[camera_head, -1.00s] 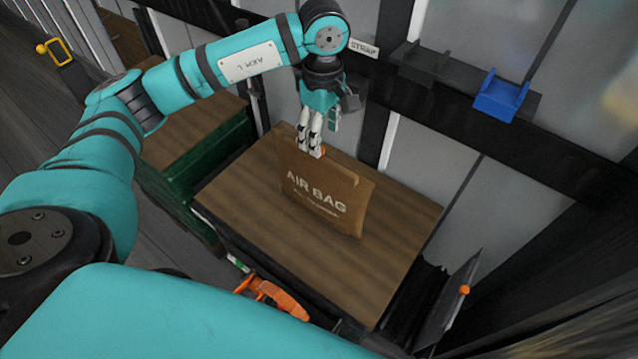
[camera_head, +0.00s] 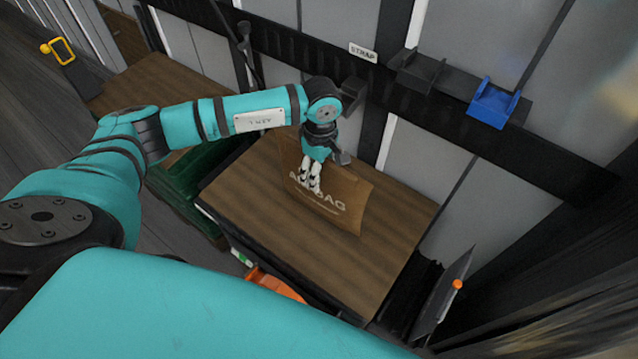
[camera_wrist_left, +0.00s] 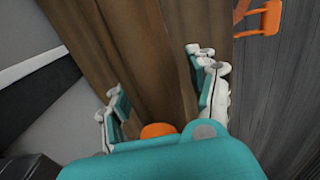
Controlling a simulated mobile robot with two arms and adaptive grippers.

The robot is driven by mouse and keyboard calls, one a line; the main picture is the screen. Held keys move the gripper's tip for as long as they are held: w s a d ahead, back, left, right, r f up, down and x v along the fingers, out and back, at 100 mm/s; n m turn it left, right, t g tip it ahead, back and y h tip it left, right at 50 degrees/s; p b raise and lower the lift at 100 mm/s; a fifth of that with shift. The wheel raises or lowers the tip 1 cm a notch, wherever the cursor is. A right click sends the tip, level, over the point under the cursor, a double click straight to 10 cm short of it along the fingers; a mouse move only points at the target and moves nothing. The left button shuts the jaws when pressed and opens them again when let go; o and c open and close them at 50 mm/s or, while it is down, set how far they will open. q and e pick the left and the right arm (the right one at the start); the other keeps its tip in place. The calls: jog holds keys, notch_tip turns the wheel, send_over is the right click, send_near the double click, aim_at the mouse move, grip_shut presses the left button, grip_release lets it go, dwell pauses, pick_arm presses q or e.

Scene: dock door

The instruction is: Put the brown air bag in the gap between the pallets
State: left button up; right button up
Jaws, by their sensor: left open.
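The brown air bag (camera_head: 345,207), with white "AIR BAG" lettering, is over the wood-topped pallet load (camera_head: 280,252); I cannot tell whether it leans or lies flat. My left gripper (camera_head: 310,187) points down in front of the bag and hides part of its lettering. In the left wrist view its fingers (camera_wrist_left: 160,92) are spread apart, with brown surface beyond and a rounded orange part (camera_wrist_left: 158,130) between them. A second wood-topped load (camera_head: 128,88) with green sides stands to the left. The gap between the loads is narrow and partly hidden. My right gripper is not in view.
A dark rail (camera_head: 420,95) runs along the wall behind, with a "STRAP" label (camera_head: 363,52), a dark holder (camera_head: 418,72) and a blue holder (camera_head: 495,103). An orange object (camera_head: 272,282) is at the load's front side. A dark panel (camera_head: 445,293) stands at right.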

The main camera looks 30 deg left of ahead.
pick_arm(q)
grip_shut()
dwell(0.3)
jog(key=shift+w+r, duration=0.1)
jog(key=shift+r, duration=0.05)
